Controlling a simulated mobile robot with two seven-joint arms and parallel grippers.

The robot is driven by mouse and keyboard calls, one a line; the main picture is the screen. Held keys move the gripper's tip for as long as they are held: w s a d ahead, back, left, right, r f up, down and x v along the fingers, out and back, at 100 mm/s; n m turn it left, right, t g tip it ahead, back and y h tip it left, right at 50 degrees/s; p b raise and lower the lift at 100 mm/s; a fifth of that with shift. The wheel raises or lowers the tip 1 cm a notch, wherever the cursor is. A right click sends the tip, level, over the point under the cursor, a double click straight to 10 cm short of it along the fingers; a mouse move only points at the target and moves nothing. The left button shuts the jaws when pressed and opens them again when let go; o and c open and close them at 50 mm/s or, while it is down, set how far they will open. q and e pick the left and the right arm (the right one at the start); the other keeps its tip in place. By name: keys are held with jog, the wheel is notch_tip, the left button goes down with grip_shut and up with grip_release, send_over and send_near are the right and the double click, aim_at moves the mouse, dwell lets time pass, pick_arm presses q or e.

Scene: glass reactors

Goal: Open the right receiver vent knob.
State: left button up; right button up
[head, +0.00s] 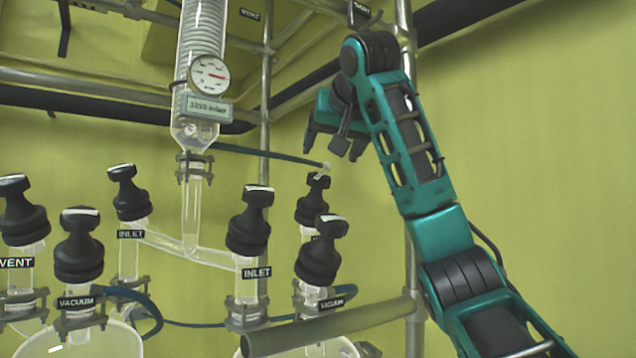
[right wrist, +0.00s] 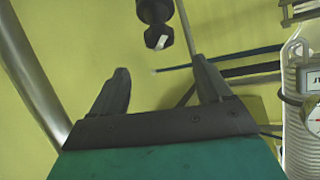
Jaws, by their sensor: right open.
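The right-hand cluster has three black knobs. The rear one (head: 313,200) is likely the right receiver vent knob; its own label is mostly hidden. In front stand the right vacuum knob (head: 320,252) and the right inlet knob (head: 250,218), both labelled. My right gripper (head: 335,146) is open and empty, above the rear knob with a clear gap. In the right wrist view its spread fingers (right wrist: 160,68) point toward a black knob with a white stripe on its end (right wrist: 157,22), beyond the fingertips and apart from them. My left gripper is not in view.
A glass column with a pressure gauge (head: 209,75) stands left of my right gripper. A thin dark hose (head: 265,153) ends near the rear knob. A metal rail (head: 340,325) crosses below, and a vertical pole (head: 413,280) stands beside my right arm. The left receiver's knobs (head: 80,245) are at left.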

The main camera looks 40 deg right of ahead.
aim_at(320, 175)
jog(key=p+x, duration=0.2)
jog(key=x, duration=1)
jog(key=shift+w+d+f, duration=0.15)
jog(key=shift+w+d, duration=0.05)
jog(key=shift+w, duration=0.1)
jog(key=shift+c, duration=0.3)
jog(key=c, duration=0.9)
